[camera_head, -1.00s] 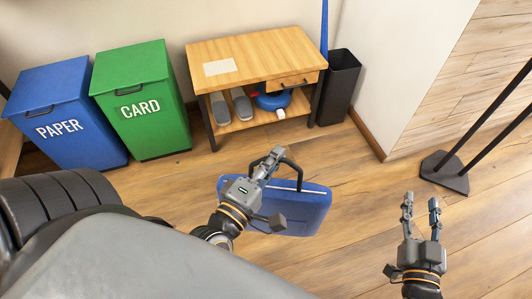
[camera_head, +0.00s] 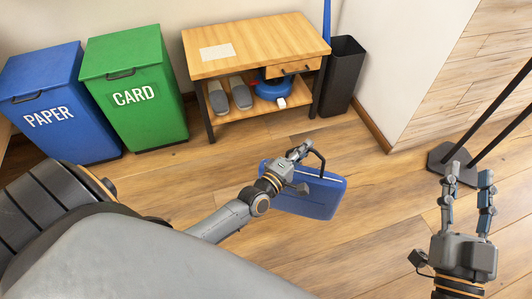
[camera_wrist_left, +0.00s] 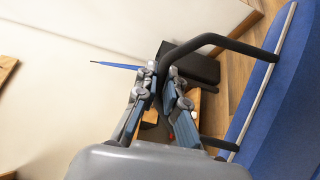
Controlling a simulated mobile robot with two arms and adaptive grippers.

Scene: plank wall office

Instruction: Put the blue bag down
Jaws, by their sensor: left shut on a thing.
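The blue bag (camera_head: 312,198) with a dark handle hangs from my left gripper (camera_head: 300,151) in the head view, in front of the wooden side table. My left gripper is shut on the bag's handle. In the left wrist view the fingers (camera_wrist_left: 165,95) close around the black handle (camera_wrist_left: 235,45), and the blue side of the bag (camera_wrist_left: 285,110) shows at the right. Whether the bag's underside touches the floor cannot be told. My right gripper (camera_head: 466,185) is open and empty at the right, over the floor.
A wooden side table (camera_head: 245,48) with a paper sheet on top and slippers on its shelf stands at the back. A blue bin (camera_head: 60,120) and a green bin (camera_head: 150,115) stand left, a black bin (camera_head: 341,75) right. Wooden floor (camera_head: 345,255) is clear around the bag.

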